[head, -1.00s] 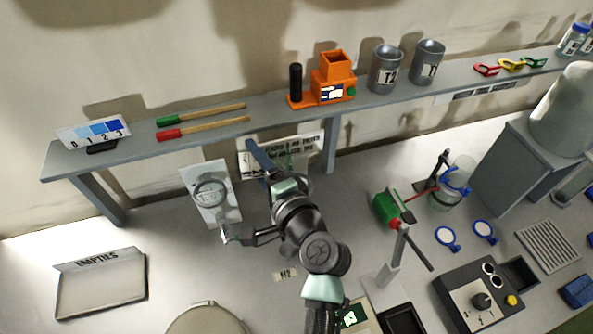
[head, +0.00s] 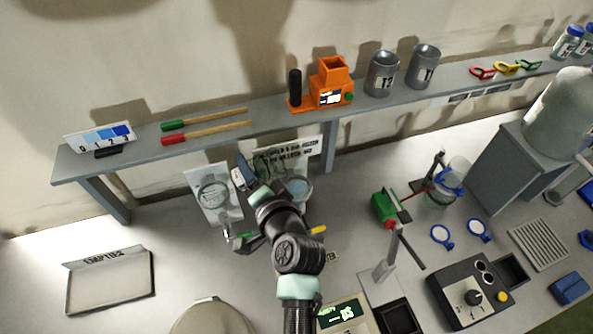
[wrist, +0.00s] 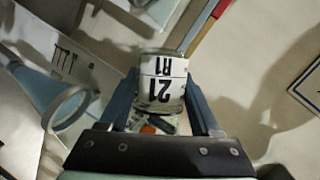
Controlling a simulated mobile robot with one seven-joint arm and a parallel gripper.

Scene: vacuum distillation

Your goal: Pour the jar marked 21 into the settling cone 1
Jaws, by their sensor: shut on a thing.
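A jar (wrist: 160,80) with a white label reading 21 and R1 is between the fingers of my gripper (wrist: 165,100) in the wrist view. The fingers are shut on its sides. In the head view my gripper (head: 257,172) is below the shelf's front edge, and the jar is hard to make out there. A clear cone with a round rim (head: 212,194) stands before a white board, left of my gripper. A bluish cone-like vessel and ring (wrist: 68,108) show left of the jar in the wrist view. I cannot read a cone number.
A shelf (head: 215,122) runs above the bench with stirring rods, an orange device (head: 332,85) and two metal cups. A round-rimmed vessel (head: 299,188) is close right of my gripper. The EMPTIES tray (head: 110,283) is at left. A green-clamped stand (head: 384,208) is at right.

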